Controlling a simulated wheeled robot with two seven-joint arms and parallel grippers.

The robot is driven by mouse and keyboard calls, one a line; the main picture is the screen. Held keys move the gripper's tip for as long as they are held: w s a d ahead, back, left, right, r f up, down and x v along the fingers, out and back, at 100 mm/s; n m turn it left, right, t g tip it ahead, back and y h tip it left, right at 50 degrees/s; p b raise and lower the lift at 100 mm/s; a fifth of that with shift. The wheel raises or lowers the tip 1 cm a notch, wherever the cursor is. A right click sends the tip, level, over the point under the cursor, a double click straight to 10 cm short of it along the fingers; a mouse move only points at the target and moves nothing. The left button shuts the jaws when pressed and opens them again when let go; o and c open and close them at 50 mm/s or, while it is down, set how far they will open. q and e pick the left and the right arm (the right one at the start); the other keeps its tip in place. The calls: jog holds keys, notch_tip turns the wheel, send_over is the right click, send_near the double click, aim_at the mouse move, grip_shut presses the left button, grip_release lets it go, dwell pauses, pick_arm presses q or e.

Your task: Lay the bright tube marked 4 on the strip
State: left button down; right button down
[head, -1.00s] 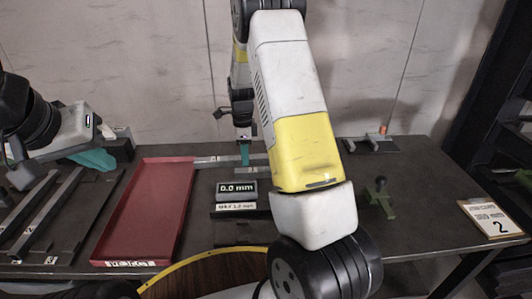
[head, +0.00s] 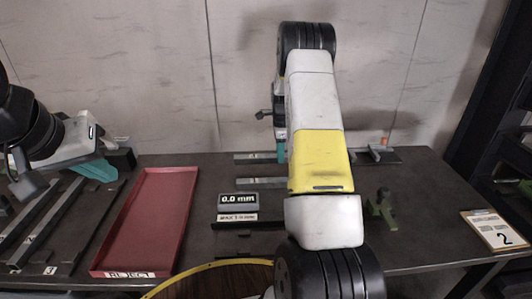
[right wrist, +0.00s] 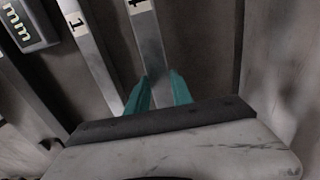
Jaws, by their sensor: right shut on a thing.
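The grey tube marked 4 (right wrist: 148,45) is between the teal fingers of my right gripper (right wrist: 158,92), which is shut on it; its label is cut by the picture's top edge. In the head view this appears to be the far tube (head: 258,158), with the gripper (head: 281,152) at its right part, half hidden by my arm. A tube marked 1 (right wrist: 90,45) lies beside it, apart, towards the display. A dark flat bar (head: 238,225) lies below the display; I cannot tell if it is the strip. My left gripper (head: 98,171) is at the left; its fingertips are unclear.
A red reject tray (head: 150,220) lies left of the display (head: 238,200), which reads 0.0 mm. Several grey bars (head: 30,215) lie at the far left.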

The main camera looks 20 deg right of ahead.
jog(key=shift+d+f, duration=0.1)
jog(key=shift+f, duration=1.6)
jog(key=shift+f, duration=0.1)
jog(key=c, duration=1.1)
grip_release()
jog(key=shift+f, duration=0.1)
notch_tip(320, 180, up, 12)
jog(key=s+a+r+n+t+y, duration=0.1)
jog(key=s+a+r+n+t, duration=0.1)
jog(key=s+a+r+n, duration=0.45)
jog(key=s+a+r+n+t, duration=0.1)
jog(key=s+a+r+n, duration=0.25)
jog(key=s+r, duration=0.55)
jog(key=s+a+r+n+t, duration=0.1)
jog(key=s+a+n, duration=0.1)
jog(key=s, duration=0.4)
jog(key=s+a+r+n+t, duration=0.1)
jog(key=s+a+n, duration=0.2)
jog(key=s+n, duration=0.2)
jog(key=s+a+r+n+t+y, duration=0.1)
jog(key=s+a+r+n, duration=0.1)
jog(key=s, duration=0.5)
jog(key=shift+s+a+n, duration=0.15)
jog(key=shift+a+n, duration=0.35)
jog(key=shift+n, duration=0.7)
